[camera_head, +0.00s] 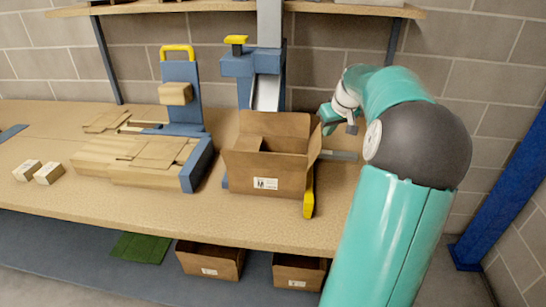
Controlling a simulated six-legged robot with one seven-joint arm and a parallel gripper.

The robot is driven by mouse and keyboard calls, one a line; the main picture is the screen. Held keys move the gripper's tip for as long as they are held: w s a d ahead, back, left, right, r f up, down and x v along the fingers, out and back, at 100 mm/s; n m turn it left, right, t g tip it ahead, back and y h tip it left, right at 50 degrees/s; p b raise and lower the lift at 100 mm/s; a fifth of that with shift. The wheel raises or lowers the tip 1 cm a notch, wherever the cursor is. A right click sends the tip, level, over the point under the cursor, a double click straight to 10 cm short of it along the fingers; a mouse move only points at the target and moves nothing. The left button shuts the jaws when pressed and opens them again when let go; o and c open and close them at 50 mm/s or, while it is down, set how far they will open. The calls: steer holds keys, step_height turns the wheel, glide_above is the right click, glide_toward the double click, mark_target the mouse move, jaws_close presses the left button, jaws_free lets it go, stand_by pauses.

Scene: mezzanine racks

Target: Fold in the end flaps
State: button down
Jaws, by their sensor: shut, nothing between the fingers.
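An open cardboard box (240,178) stands on the workbench, with a white label on its front. Its back flap (275,124) stands upright. A flap on its right end (315,146) stands up and leans slightly outward. Inside at the left a brown panel shows, perhaps a flap folded in; I cannot tell for sure. My gripper (332,121) is just right of the box's back right corner, near the top of the right flap. It is shut and holds nothing. I cannot tell whether it touches the flap. The box's floor is hidden by its front wall.
Flat cardboard blanks (150,153) lie on a wooden stand at left. A blue post with a yellow handle (177,50) and a blue dispenser (236,64) stand behind. Two small cartons (48,173) sit far left.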

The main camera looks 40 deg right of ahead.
steer(key=shift+f, duration=0.15)
steer(key=shift+f, duration=1.55)
steer(key=shift+w, duration=0.1)
steer(key=w+a, duration=0.5)
steer(key=w, duration=0.1)
steer(key=shift+a, duration=0.2)
stand_by(0.3)
steer(key=shift+r, duration=0.1)
step_height(320, 180, up, 7)
stand_by(0.8)
stand_by(0.4)
